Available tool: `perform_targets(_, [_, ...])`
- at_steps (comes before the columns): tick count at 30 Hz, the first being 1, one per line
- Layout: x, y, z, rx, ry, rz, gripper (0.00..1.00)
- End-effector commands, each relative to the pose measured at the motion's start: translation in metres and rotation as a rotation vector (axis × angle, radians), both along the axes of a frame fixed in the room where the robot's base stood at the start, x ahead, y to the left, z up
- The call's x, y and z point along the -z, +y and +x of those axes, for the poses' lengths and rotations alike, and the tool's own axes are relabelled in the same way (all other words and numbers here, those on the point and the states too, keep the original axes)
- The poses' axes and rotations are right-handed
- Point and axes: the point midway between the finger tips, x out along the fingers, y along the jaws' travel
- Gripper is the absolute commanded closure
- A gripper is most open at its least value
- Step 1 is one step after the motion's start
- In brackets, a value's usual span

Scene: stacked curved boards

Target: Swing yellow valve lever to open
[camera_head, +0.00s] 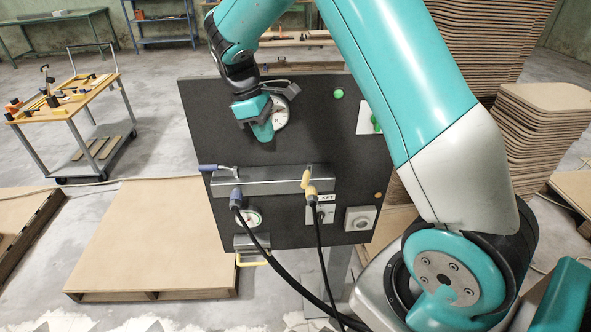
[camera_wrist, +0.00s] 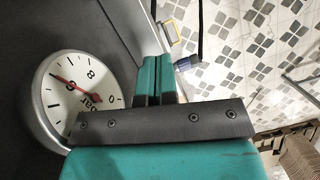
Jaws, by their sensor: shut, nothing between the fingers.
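On the dark panel (camera_head: 235,120) in the head view, a short yellow piece that looks like the lever (camera_head: 305,178) stands at the right end of a grey metal bar (camera_head: 262,187). It sits just above a yellow hose fitting, and the two are hard to tell apart. A blue lever (camera_head: 213,168) points left at the bar's other end. My gripper (camera_head: 264,134) is above the bar, beside the upper round gauge (camera_head: 281,113), apart from both levers. Its teal fingers (camera_wrist: 159,64) are together and empty in the wrist view. The yellow lever cannot be made out there.
Two black hoses (camera_head: 318,250) hang from the blue and yellow fittings. A lower gauge (camera_head: 247,218) and a yellow loop handle (camera_head: 252,261) are low on the panel; the loop also shows in the wrist view (camera_wrist: 172,32). Stacked boards (camera_head: 540,130) stand to the right.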

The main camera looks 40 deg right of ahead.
Motion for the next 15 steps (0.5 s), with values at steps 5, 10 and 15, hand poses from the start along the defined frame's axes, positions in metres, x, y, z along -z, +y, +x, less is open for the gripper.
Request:
perform_targets(5, [0.036,-0.008,-0.01,0.001,0.006,0.001,1.0])
perform_targets(10, [0.071,-0.015,-0.019,0.002,0.008,0.001,1.0])
perform_targets(15, [0.096,-0.025,-0.029,0.003,0.004,0.001,1.0])
